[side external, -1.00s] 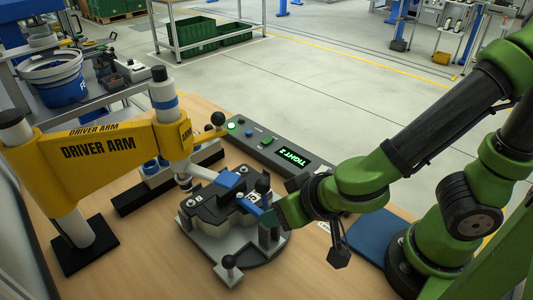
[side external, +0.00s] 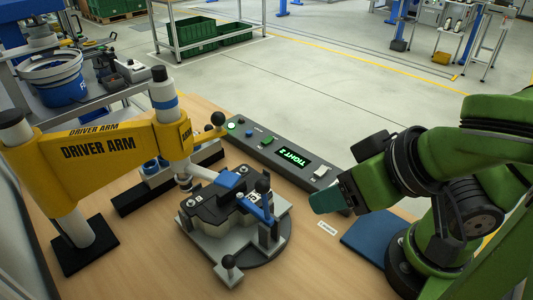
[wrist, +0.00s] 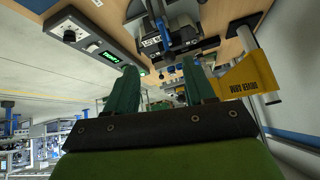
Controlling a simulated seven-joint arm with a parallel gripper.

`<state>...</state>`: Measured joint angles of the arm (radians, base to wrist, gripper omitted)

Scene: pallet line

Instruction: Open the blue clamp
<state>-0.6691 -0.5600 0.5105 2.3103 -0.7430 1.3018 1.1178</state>
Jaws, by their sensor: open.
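The blue clamp (side external: 259,209) is a blue bar on the near right side of a grey fixture (side external: 232,248), beside a dark workpiece (side external: 214,209). The bar slopes down to the right; I cannot tell whether it still presses on the workpiece. My gripper (side external: 318,202) is to the right of the fixture, apart from the clamp. In the wrist view, its two green fingers (wrist: 160,68) are spread with nothing between them, and the fixture shows beyond them.
A yellow driver arm (side external: 95,146) stands at the left, its spindle beside the fixture. A control box (side external: 280,150) reading "TIGHT 2" lies behind, with a white switch near its right end. A blue pad (side external: 374,238) lies at the right. Bare wood table lies in front.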

